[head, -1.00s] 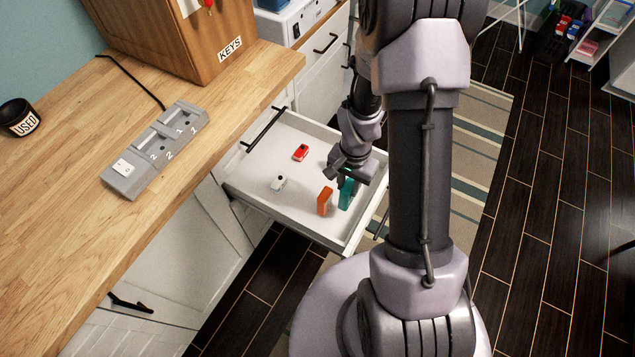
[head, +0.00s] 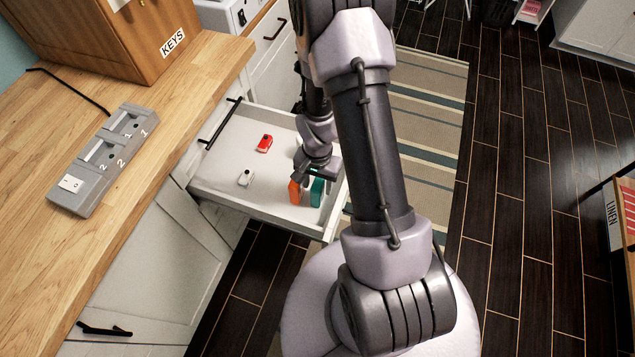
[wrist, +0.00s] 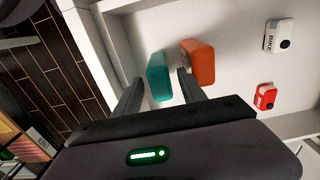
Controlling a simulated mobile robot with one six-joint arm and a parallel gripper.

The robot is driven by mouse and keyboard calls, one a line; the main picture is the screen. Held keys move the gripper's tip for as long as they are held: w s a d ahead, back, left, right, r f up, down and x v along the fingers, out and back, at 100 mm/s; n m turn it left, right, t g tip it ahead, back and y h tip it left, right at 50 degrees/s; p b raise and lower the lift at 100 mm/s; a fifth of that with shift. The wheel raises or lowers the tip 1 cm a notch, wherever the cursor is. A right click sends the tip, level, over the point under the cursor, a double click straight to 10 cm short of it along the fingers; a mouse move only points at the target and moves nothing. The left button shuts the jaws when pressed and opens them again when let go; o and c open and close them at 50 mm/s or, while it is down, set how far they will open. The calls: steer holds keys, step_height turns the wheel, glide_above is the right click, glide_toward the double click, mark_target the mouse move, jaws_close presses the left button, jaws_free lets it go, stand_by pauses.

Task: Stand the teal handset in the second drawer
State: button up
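The teal handset (head: 317,190) stands upright on the floor of the open white drawer (head: 215,178), near its front end. The orange handset (head: 294,192) stands close beside it on the left. In the wrist view the teal handset (wrist: 159,80) shows between the two spread fingers of my gripper (wrist: 157,86), with a gap on each side. The orange handset (wrist: 198,63) is outside the right finger. In the head view my gripper (head: 318,172) is just above the teal handset and partly hides its top.
A red item (head: 265,143) and a white item (head: 246,178) lie in the drawer. On the wooden counter (head: 165,135) are a grey two-slot charging base (head: 105,160) and a KEYS cabinet (head: 110,35). A striped rug (head: 420,125) lies beyond my arm.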

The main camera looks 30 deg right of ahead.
steer(key=a+r+n+t+p, duration=0.1)
steer(key=a+r+p, duration=0.15)
steer(key=r, duration=1.05)
steer(key=a+r+n+t+p, duration=0.1)
steer(key=a+r+p, duration=0.15)
steer(key=r, duration=1.05)
steer(key=s+a+r+n+t+y, duration=0.1)
steer(key=s+a+r+n+t, duration=0.1)
steer(key=s+a+r, duration=0.3)
steer(key=s+a+r+n+t+y, duration=0.1)
steer(key=s+a+r, duration=0.3)
steer(key=r, duration=0.6)
steer(key=shift+s+a+r+n+t, duration=0.4)
steer(key=shift+s+n, duration=0.1)
steer(key=shift+s, duration=0.65)
steer(key=shift+d, duration=0.1)
